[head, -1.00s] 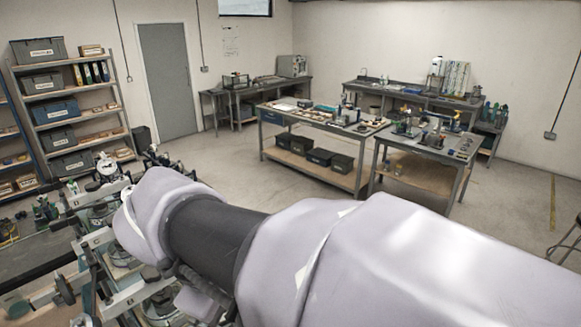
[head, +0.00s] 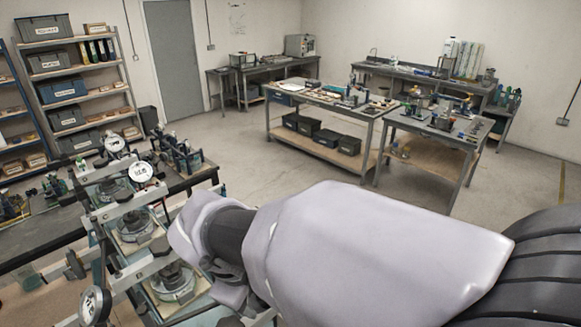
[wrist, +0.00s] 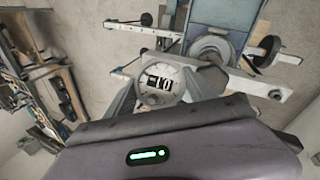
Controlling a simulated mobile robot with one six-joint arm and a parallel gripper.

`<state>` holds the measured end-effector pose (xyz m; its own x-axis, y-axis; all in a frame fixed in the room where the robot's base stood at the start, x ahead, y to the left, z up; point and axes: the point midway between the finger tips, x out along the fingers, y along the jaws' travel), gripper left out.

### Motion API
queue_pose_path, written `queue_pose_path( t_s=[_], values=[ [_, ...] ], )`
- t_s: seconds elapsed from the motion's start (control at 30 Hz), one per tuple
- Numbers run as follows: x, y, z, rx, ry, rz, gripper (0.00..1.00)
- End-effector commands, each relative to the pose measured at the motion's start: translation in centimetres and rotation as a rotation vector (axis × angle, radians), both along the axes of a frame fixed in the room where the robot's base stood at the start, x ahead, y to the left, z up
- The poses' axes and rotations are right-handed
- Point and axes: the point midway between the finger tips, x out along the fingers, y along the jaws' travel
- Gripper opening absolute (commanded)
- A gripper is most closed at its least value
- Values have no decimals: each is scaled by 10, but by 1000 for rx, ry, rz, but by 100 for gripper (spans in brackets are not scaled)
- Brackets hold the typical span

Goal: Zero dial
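Several round dial gauges stand on the lever frames at the left of the head view: one at the back (head: 114,143), one with a white face a little nearer (head: 139,172), and one at the lower left edge (head: 95,305). In the wrist view, a round gauge with dark digits on a pale face (wrist: 160,82) sits near the middle, just beyond my purple wrist cover. The digits are too small to read surely. My arm reaches across the head view to the right of the gauges.
Metal lever frames carry round cells (head: 136,226) and (head: 172,282) close to my arm. A pale lever beam with a dark round weight (wrist: 266,50) shows in the wrist view. Shelves (head: 68,100) stand behind; workbenches (head: 330,107) stand across open floor.

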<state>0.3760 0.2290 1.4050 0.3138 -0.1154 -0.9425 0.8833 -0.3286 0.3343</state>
Motion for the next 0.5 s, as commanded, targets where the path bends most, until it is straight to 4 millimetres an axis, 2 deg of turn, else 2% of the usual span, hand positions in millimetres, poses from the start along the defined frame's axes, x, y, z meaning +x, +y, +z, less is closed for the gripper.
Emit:
queue_pose_path(
  t_s=[0.03, 0.07, 0.33, 0.5],
  values=[
    [0, 0, 0, 0, 0, 0, 28],
    [0, 0, 0, 0, 0, 0, 23],
    [2, -2, 3, 111, 133, -170, 23],
    [2, -1, 0, 126, 148, -188, 23]
  ],
)
